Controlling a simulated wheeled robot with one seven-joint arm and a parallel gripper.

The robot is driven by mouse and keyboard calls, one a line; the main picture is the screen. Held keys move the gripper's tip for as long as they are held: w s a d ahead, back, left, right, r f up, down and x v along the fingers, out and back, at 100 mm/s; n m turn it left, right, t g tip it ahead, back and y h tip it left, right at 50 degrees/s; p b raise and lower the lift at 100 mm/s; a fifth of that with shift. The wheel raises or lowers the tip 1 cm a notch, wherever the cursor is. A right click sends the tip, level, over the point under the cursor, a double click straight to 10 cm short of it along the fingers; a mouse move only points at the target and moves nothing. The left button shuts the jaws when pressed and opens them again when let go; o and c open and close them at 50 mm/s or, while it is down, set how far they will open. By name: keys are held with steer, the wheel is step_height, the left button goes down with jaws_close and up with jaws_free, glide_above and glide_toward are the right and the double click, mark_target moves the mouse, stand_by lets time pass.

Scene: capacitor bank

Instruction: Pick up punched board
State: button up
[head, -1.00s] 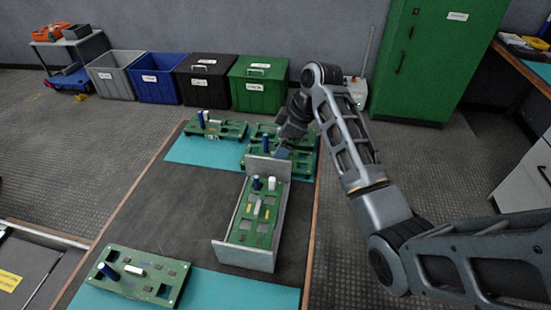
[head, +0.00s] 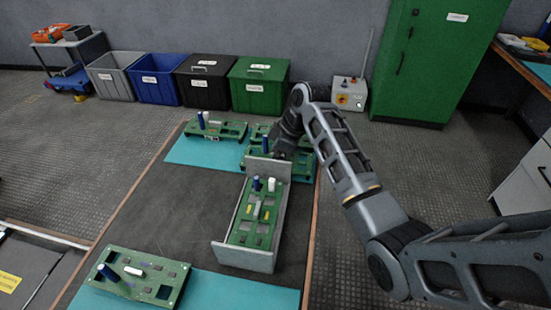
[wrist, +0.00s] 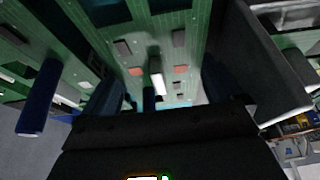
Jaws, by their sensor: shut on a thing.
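My gripper (head: 279,155) is at the back right of the table, just behind the tray's raised end wall. It is shut on a green punched board (head: 264,157), mostly hidden behind my wrist and the tray wall in the head view. In the wrist view the punched board (wrist: 150,25) shows close up, with dark rectangular openings and small orange and grey parts, between the two dark fingers. I cannot tell whether it is clear of the surface below.
A grey tray (head: 272,262) holding another green board (head: 247,230) stands in front of my gripper. More boards lie at the back left (head: 215,131) and front left (head: 140,275) on teal mats. The dark table middle (head: 185,210) is clear. Bins line the wall.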

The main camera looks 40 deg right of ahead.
steer(key=shift+c, duration=0.5)
steer(key=shift+r, duration=0.1)
steer(key=shift+r, duration=0.5)
steer(key=v, duration=0.3)
steer(key=shift+w+d+r, duration=0.1)
steer(key=shift+w+r, duration=0.1)
steer(key=shift+r, duration=0.15)
steer(key=s+d+r+p, duration=0.1)
steer(key=s+d+r, duration=0.5)
steer(key=s+d, duration=0.1)
steer(key=shift+s+d+r, duration=0.2)
steer(key=shift+s+d, duration=0.1)
steer(key=shift+d, duration=0.05)
